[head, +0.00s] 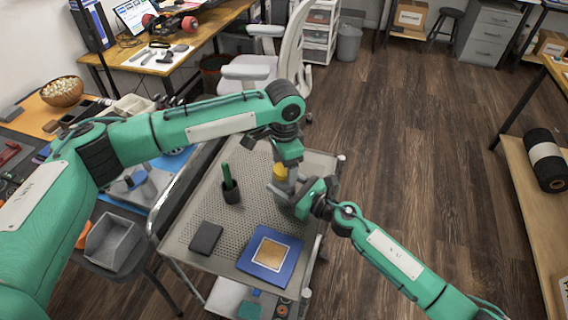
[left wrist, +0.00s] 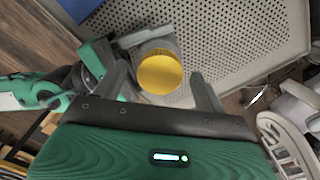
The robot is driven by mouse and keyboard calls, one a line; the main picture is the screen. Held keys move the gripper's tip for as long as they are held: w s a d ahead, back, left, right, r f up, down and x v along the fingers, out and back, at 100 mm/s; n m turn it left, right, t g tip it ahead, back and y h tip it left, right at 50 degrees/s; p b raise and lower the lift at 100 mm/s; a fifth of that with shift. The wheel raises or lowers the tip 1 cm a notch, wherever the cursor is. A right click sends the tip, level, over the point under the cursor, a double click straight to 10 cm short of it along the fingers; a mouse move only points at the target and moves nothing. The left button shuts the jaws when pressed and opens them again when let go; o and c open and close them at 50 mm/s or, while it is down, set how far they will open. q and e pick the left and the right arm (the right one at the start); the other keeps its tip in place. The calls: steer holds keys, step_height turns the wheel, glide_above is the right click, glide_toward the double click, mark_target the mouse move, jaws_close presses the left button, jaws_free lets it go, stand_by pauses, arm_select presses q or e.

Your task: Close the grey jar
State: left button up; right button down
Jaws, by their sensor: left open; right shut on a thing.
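The grey jar (head: 284,187) stands upright on the perforated top of the cart, with its yellow lid (head: 280,171) on top. In the left wrist view the round yellow lid (left wrist: 161,73) faces the camera, and a little of the grey jar body (left wrist: 164,47) shows behind it. My left gripper (head: 284,160) is above the jar, pointing down. Its fingers (left wrist: 160,80) are open, one on each side of the lid, with a gap on the right. My right gripper (head: 303,197) comes from the right and is shut on the jar body. Whether the lid is fully seated cannot be told.
On the cart (head: 195,243) are a dark cup (head: 231,193) with green sticks, a dark grey block (head: 206,238) and a blue board (head: 269,254) with a tan square. A grey bin (head: 112,243) stands at the left. An office chair (head: 292,60) is behind the cart.

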arm_select(q)
step_height(320, 180, up, 12)
stand_by(0.6)
arm_select(e)
steer(key=shift+c, duration=2.1)
jaws_free()
